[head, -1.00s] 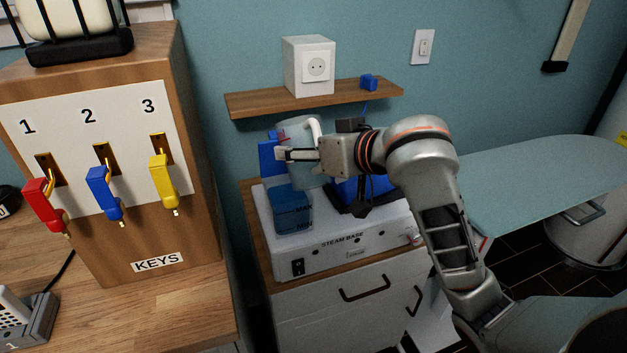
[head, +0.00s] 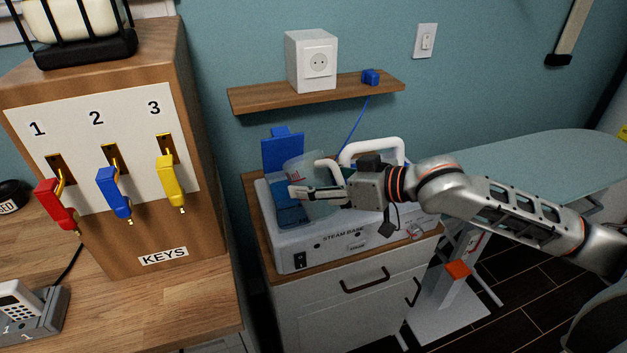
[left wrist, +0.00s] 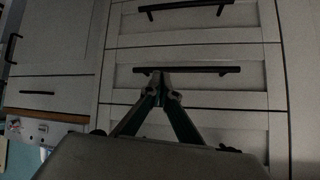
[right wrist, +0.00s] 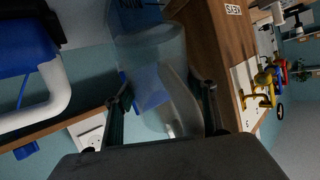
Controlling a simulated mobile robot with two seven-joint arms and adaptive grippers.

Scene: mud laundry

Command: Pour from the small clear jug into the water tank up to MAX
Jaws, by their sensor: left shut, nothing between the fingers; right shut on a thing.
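The small clear jug (head: 312,172) is held low at the blue water tank (head: 290,214) on the steam base, leaning toward the left. My right gripper (head: 318,194) is shut on the jug, and the pale handle shows beside the fingers. In the right wrist view the jug (right wrist: 150,50) fills the space ahead of my right gripper (right wrist: 162,100). The tank's blue lid (head: 283,152) stands up behind it. The tank's front marks are partly hidden, and I cannot tell the water level. My left gripper (left wrist: 160,78) is shut and empty in front of drawers.
The steam base (head: 345,250) stands on a cabinet with an iron with a white handle (head: 372,148) behind my right gripper. A wooden shelf (head: 350,93) holds a socket box (head: 311,60). A key cabinet (head: 120,235) stands at left, an ironing board (head: 540,165) at right.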

